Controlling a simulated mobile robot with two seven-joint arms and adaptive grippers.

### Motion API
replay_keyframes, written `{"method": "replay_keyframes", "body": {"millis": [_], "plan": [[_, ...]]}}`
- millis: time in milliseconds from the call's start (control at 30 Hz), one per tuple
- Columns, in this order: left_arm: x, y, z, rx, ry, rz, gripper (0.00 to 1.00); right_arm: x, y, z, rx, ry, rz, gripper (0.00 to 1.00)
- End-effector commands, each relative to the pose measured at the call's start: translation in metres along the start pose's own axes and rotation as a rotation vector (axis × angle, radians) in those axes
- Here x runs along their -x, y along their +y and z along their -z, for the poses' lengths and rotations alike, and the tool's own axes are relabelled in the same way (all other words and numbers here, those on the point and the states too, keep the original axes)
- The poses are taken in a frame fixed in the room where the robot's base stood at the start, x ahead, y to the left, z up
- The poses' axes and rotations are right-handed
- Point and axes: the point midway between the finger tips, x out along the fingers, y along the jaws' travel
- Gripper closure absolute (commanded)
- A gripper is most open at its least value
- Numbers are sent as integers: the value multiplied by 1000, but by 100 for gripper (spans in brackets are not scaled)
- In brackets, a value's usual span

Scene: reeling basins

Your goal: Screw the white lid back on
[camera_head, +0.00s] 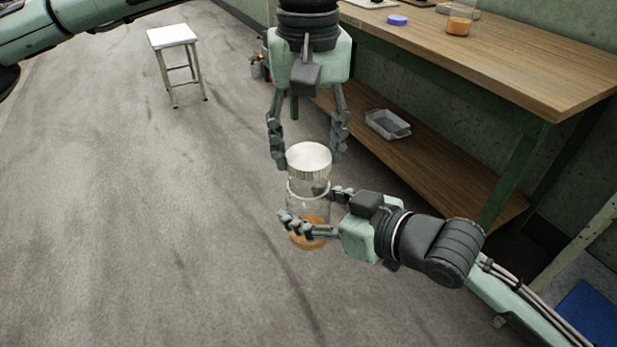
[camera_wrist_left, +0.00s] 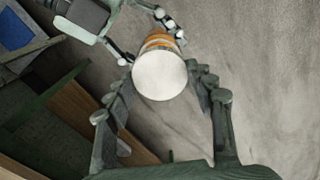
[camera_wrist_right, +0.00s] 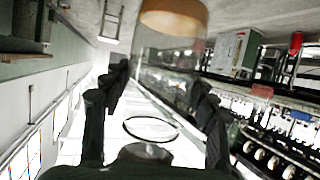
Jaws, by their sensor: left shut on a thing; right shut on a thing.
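The white lid (camera_head: 309,157) is at the top of an upright clear jar (camera_head: 308,203) with orange contents low inside. My left gripper (camera_head: 307,162) comes down from above and is shut on the lid, one finger on each side. The left wrist view shows the lid top (camera_wrist_left: 159,75) between its fingers. My right gripper (camera_head: 312,207) reaches in from the right and is shut on the jar's body. The right wrist view shows the jar's glass (camera_wrist_right: 165,60) between its fingers. The lid lines up with the jar; I cannot tell whether it is threaded on.
A wooden workbench (camera_head: 510,65) stands at the right, with a blue lid (camera_head: 397,20) and another orange-filled jar (camera_head: 459,22) on it. A white stool (camera_head: 172,36) stands back left. The floor at left is clear.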

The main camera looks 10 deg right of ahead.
Motion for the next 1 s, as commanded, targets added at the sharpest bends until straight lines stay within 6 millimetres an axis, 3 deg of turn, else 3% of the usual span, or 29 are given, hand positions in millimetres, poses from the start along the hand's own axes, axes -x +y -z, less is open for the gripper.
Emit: {"method": "replay_keyframes", "body": {"millis": [267, 600, 1000], "plan": [[-1, 0, 0, 0, 0, 0, 55, 0, 0, 0, 0, 1, 0, 93], [-18, 0, 0, 1, 0, 1, 55, 0, 0, 1, 0, 1, 0, 93], [-18, 0, 0, 1, 0, 0, 55, 0, 0, 0, 0, 1, 0, 93]]}}
